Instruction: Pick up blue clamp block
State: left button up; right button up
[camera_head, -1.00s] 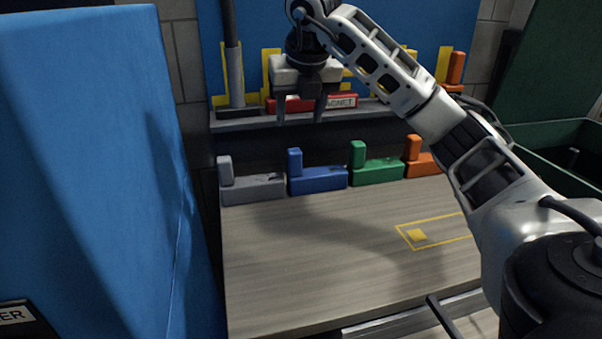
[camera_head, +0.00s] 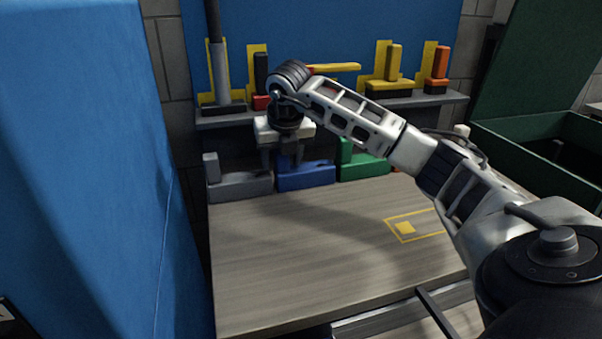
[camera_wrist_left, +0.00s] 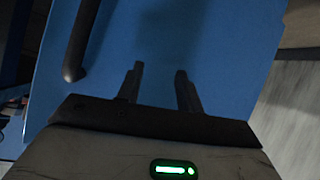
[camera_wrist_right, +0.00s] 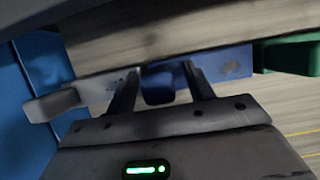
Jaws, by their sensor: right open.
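The blue clamp block (camera_head: 308,178) stands at the back of the wooden bench, between the grey and green blocks. My right gripper (camera_head: 282,163) is open just above it, and its fingers hide the block's upright post in the head view. In the right wrist view the block (camera_wrist_right: 222,68) shows behind the fingers, its post in line with the gap between the open fingertips (camera_wrist_right: 159,70). I cannot tell whether they touch. My left gripper (camera_wrist_left: 159,68) is open and empty before a blue surface in the left wrist view; the head view does not show it.
The grey block (camera_head: 240,186) and green block (camera_head: 362,166) flank the blue one closely. A shelf (camera_head: 425,101) with tools is above and behind. A blue panel (camera_head: 75,150) stands left, a green bin (camera_head: 535,160) right.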

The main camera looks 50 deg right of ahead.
grip_shut()
